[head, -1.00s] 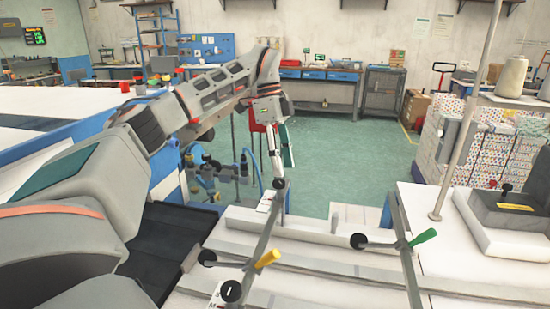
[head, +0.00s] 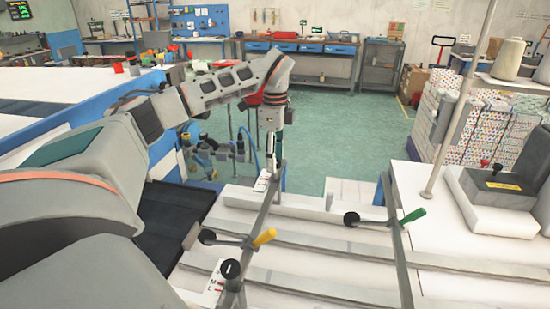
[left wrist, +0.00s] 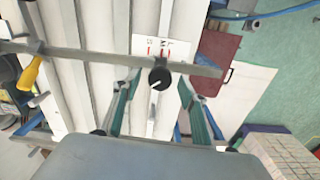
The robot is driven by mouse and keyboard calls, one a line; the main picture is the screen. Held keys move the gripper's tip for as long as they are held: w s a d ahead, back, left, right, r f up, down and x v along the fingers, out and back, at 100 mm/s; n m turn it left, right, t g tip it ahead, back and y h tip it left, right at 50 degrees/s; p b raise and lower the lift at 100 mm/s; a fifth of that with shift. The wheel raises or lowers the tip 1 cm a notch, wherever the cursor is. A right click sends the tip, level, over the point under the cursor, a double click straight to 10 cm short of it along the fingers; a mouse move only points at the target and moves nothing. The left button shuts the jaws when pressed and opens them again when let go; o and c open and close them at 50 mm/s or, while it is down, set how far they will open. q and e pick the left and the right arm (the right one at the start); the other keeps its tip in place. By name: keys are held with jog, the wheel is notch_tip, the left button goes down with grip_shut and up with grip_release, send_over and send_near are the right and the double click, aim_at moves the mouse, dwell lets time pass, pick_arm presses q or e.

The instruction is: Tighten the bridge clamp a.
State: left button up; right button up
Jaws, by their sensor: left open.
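A grey bridge bar (head: 258,222) with a yellow handle (head: 264,238) crosses the white bench. A black knob (head: 231,268) and a marked white plate sit near its front end. At its far end is another marked plate (head: 262,182). In the left wrist view a black knob (left wrist: 160,77) with a white pointer stands by this plate (left wrist: 160,47). My left gripper (head: 271,165) points down at the far end. In the left wrist view its open fingers (left wrist: 159,88) lie either side of the knob, seemingly not touching it. I cannot read which bar is clamp a. My right gripper is out of view.
A second bar (head: 398,245) with a green handle (head: 412,216) and black knob stands to the right. A grey box (head: 496,186) sits on a white block at the right. Green floor (head: 350,130) lies open beyond the bench.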

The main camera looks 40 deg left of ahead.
pick_arm(q)
jog(key=c, duration=1.1)
jog(key=shift+m, duration=0.3)
jog(key=m, duration=0.3)
jog(key=shift+m, duration=2)
jog(key=o, duration=1.1)
jog(key=shift+f, duration=0.1)
